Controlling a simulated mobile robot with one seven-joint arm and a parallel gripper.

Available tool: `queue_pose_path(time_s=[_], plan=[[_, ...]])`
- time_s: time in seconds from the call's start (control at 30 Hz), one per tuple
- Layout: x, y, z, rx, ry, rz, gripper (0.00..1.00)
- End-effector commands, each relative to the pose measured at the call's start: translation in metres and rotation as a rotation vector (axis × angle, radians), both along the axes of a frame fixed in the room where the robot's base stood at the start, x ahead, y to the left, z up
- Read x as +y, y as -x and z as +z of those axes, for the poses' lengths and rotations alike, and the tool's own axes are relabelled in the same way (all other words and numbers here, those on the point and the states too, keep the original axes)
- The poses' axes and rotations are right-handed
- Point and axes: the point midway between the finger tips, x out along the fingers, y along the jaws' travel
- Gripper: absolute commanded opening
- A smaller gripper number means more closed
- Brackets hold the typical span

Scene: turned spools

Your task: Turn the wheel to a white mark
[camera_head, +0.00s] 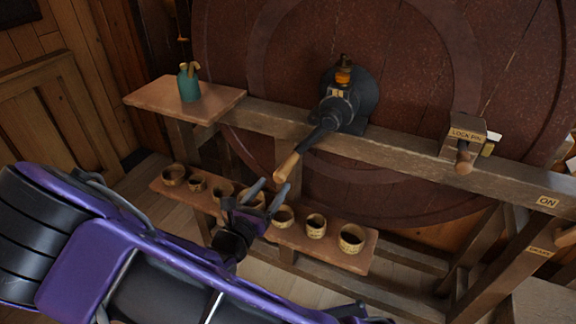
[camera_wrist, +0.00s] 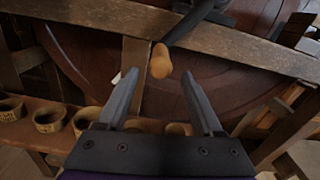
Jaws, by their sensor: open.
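A large dark red-brown wheel (camera_head: 420,90) stands upright behind a wooden beam; it also fills the back of the wrist view (camera_wrist: 90,50). A black crank lever (camera_head: 325,128) slopes down from a hub on the beam and ends in a light wooden handle (camera_head: 287,166). My gripper (camera_head: 270,186) is open and empty, just below the handle. In the wrist view the handle (camera_wrist: 160,62) shows between and slightly beyond the fingertips, with no contact visible. I cannot clearly make out a white mark on the wheel.
A LOCK PIN block (camera_head: 467,133) sits on the beam (camera_head: 400,155) at right, near an ON label (camera_head: 548,202). Several small baskets (camera_head: 351,238) line a low shelf (camera_head: 322,258) close around my gripper.

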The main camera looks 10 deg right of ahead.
Motion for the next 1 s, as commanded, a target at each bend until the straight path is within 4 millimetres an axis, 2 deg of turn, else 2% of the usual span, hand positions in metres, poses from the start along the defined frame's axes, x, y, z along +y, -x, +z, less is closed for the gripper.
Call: queue_pose_path(time_s=[0.2,0.43,0.6,0.9,1.0], plan=[[-0.03,-0.039,0.0,-0.002,0.002,-0.005,0.68],[-0.051,-0.069,0.0,-0.001,0.001,-0.002,0.68],[-0.057,-0.078,0.0,-0.001,-0.001,0.0,0.68],[-0.058,-0.08,0.0,-0.001,-0.001,0.0,0.68],[-0.058,-0.08,0.0,-0.001,-0.001,0.0,0.5]])
